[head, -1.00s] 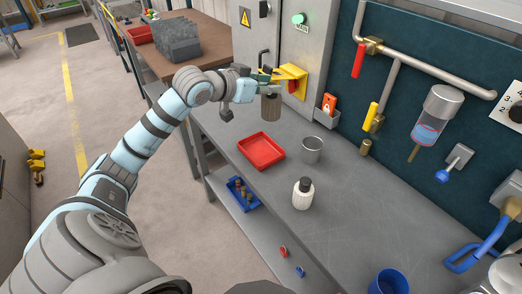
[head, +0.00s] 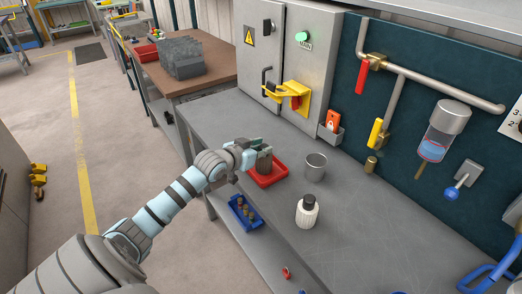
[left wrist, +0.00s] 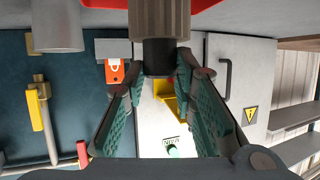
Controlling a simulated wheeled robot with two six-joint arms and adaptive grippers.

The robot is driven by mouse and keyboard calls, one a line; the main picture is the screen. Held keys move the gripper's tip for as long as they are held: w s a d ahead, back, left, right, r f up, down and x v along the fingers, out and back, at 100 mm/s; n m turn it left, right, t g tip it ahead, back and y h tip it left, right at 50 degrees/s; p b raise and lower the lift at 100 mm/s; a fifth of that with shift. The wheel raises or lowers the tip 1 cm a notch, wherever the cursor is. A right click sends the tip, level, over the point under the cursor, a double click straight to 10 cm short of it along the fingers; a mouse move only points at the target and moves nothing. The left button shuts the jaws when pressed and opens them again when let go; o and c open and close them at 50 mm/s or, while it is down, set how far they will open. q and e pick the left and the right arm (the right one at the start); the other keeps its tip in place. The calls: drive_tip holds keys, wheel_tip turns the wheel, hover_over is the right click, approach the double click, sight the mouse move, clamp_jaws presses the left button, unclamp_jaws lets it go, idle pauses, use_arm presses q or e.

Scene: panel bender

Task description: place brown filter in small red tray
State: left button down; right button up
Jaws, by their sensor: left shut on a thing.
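The brown filter (head: 264,163) is a ribbed cylinder with a dark neck; it also shows at the top of the left wrist view (left wrist: 160,18). My left gripper (head: 252,152) is shut on its dark neck, and the fingers show on both sides of it in the left wrist view (left wrist: 160,75). The filter hangs upright at the small red tray (head: 270,181), overlapping it in the head view. I cannot tell whether it touches the tray floor. The gripper and filter hide the tray's far left part. My right gripper is not in view.
A grey metal cup (head: 315,168) stands right of the tray, and a white bottle (head: 307,212) with a dark cap stands nearer. A blue bin (head: 243,214) sits on the lower shelf. A cabinet (head: 290,60) with a yellow bracket (head: 285,93) stands behind. The bench's far left is clear.

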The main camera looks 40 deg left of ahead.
use_arm(q)
drive_tip(key=c, duration=1.3)
unclamp_jaws()
drive_tip(key=p+v, duration=0.7)
drive_tip(key=v, duration=0.5)
